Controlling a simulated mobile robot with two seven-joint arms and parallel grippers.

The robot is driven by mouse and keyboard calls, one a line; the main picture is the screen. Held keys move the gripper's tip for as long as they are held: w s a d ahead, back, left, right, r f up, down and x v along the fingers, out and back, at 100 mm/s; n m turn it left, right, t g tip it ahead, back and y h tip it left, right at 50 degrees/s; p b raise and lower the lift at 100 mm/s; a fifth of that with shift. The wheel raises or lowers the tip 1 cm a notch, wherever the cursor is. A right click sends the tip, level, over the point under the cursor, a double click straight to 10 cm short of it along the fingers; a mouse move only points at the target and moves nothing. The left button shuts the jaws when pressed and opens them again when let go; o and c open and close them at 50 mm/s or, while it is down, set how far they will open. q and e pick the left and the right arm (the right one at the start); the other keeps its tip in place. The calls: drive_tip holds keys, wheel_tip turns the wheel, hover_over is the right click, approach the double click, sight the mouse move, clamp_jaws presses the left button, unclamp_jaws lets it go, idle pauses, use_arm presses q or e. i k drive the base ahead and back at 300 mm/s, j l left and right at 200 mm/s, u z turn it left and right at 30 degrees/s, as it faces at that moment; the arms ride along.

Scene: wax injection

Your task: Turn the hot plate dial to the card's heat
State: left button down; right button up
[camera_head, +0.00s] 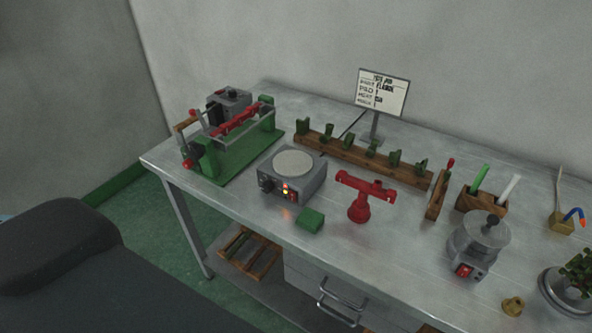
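The hot plate (305,180) is a grey box with a pale round plate on top, standing on the metal bench. Its dark dial (267,184) is on the front face at the left, beside small lit red and yellow lights; the dial's setting is too small to read. The card (383,93) stands upright on a post at the back of the bench. It has several lines of dark text, and its heat line is too blurred to read surely. Neither gripper shows in the head view.
A green and red machine (232,140) stands left of the hot plate. A green block (310,220) lies in front, a red stand (360,195) to the right. A wooden rack (345,150) of green pieces runs behind. A grey pot (480,238) is farther right.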

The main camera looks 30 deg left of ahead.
sight(268, 186)
drive_tip(key=i+j+u, duration=0.1)
drive_tip(key=u, duration=0.25)
drive_tip(key=i+u, duration=0.1)
drive_tip(key=u, duration=0.25)
drive_tip(key=i+u, duration=0.15)
drive_tip(key=u, duration=0.2)
